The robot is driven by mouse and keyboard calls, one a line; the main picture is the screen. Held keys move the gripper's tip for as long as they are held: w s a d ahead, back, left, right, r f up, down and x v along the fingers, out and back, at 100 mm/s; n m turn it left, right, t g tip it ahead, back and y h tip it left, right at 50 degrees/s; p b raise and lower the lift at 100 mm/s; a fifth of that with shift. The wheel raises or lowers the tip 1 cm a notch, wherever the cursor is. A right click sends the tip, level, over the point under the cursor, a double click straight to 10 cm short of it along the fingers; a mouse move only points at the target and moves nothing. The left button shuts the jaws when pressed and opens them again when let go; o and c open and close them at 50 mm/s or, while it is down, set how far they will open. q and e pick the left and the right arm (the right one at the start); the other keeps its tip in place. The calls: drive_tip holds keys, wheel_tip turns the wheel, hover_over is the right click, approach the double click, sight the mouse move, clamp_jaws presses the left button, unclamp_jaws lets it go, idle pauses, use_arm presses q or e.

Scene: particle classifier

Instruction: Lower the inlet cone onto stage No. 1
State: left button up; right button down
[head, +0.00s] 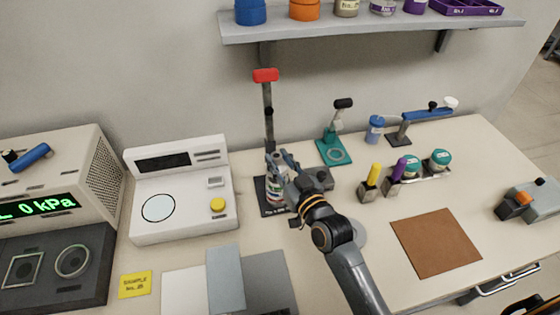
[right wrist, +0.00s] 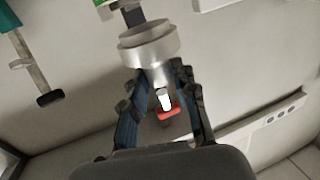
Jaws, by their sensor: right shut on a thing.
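The inlet cone (right wrist: 150,45) is a silver piece with a wide stepped rim and a narrower neck. In the right wrist view, my right gripper (right wrist: 165,85) is shut on its neck. In the head view my right gripper (head: 282,160) is at the top of the stage stack (head: 275,191), which is pale with coloured bands and stands on a black base (head: 264,207). Fingers mostly hide the cone there, and I cannot tell whether it touches the stack. A clamp post with a red handle (head: 265,75) rises behind the stack. My left gripper is not in view.
A white instrument (head: 180,229) stands left of the stack, and a teal stand (head: 335,152) behind right. Pen-like tools (head: 372,178) and teal-lidded jars (head: 438,160) stand further right. A brown mat (head: 435,243) lies bare at front right. A shelf (head: 370,27) hangs above.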

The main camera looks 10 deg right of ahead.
drive_tip(key=shift+f, duration=0.55)
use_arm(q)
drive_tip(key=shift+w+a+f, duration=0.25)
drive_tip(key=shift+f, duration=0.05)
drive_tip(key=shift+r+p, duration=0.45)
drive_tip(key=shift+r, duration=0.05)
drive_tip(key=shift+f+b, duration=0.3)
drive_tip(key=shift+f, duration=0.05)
use_arm(e)
drive_tip(key=shift+f, duration=0.5)
idle(0.5)
drive_tip(key=c, duration=1)
unclamp_jaws()
drive_tip(key=shift+o, duration=0.2)
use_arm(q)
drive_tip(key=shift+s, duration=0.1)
use_arm(e)
drive_tip(key=v, duration=1.2)
